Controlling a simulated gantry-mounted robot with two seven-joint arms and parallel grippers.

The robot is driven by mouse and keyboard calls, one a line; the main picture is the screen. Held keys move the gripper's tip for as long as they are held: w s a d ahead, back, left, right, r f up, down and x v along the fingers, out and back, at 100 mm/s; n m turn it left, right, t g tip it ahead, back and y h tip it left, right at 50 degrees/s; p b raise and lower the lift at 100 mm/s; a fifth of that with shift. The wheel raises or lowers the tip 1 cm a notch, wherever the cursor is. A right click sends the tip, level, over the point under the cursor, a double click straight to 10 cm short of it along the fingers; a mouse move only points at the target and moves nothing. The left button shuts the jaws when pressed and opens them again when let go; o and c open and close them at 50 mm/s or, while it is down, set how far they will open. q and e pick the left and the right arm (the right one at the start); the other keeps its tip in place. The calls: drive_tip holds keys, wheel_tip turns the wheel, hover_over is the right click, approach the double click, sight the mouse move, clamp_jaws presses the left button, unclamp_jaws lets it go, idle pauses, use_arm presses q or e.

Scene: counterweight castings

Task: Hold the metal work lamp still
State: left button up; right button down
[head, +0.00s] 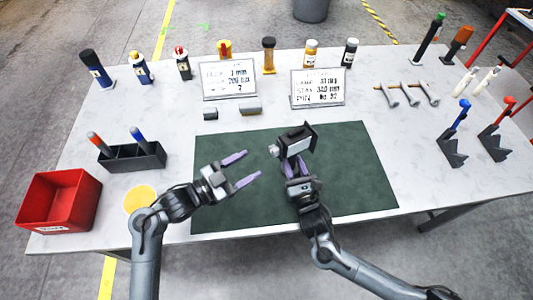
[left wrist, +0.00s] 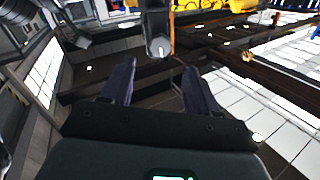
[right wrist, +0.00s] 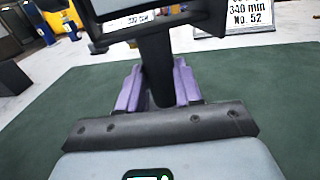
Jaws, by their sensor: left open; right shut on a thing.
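The work lamp (head: 299,140) has a dark body with a silver part at its left end. My right gripper (head: 293,166) is shut on it from the front and holds it over the green mat (head: 350,185). In the right wrist view the lamp's dark stem (right wrist: 157,70) stands between the purple fingers, with its wider head cut off at the top. My left gripper (head: 252,164) is open and empty, left of the lamp and pointing towards it, with a gap between. In the left wrist view a dark grey shape (left wrist: 158,35), seemingly the lamp, shows beyond the open fingers.
A red bin (head: 62,198), a yellow disc (head: 140,199) and a black holder (head: 133,158) are on the left. Two printed signs (head: 229,80) (head: 318,88), several bottles and two small dark blocks stand behind the mat. Wrenches (head: 408,94) and tool stands (head: 453,145) are on the right.

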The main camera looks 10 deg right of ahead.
sight(271, 152)
use_arm(q)
drive_tip(key=shift+x, duration=3.55)
drive_tip(key=shift+c, duration=0.4)
drive_tip(key=c, duration=1)
